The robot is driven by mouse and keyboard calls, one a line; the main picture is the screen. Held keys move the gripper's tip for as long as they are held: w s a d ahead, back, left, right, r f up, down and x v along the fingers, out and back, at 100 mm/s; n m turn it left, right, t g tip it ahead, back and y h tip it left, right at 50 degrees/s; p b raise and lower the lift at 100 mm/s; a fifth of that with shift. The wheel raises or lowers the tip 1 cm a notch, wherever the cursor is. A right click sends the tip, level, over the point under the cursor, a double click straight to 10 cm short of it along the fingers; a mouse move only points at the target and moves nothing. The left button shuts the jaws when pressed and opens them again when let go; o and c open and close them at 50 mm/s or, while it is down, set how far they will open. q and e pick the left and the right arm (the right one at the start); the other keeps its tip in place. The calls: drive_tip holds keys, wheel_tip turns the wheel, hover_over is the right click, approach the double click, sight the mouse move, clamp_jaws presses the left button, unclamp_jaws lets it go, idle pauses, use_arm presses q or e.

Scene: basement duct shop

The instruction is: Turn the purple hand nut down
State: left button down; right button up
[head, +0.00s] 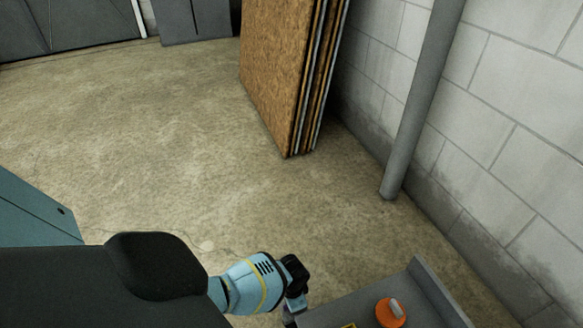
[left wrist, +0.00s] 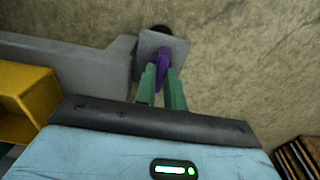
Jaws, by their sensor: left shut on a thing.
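The purple hand nut (left wrist: 162,57) shows in the left wrist view against a small grey plate (left wrist: 177,46), with a dark round end behind the plate. My left gripper (left wrist: 163,76) has its two green fingers closed on either side of the nut. Its fingers cover part of the nut. In the head view my left arm reaches to the left end of a grey surface at the bottom edge, and the nut cannot be made out there. My right gripper is not in view.
An orange knob with a grey handle (head: 390,313) sits on the grey bench (head: 440,296). A yellow open box (left wrist: 28,95) is left in the wrist view. Wooden sheets (head: 275,70) and a grey pipe (head: 424,90) stand by the block wall. Open floor lies ahead.

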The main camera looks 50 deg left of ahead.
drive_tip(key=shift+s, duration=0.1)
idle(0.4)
use_arm(q)
drive_tip(key=c, duration=1.5)
unclamp_jaws()
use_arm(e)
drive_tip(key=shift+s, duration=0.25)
use_arm(q)
drive_tip(key=shift+r, duration=0.15)
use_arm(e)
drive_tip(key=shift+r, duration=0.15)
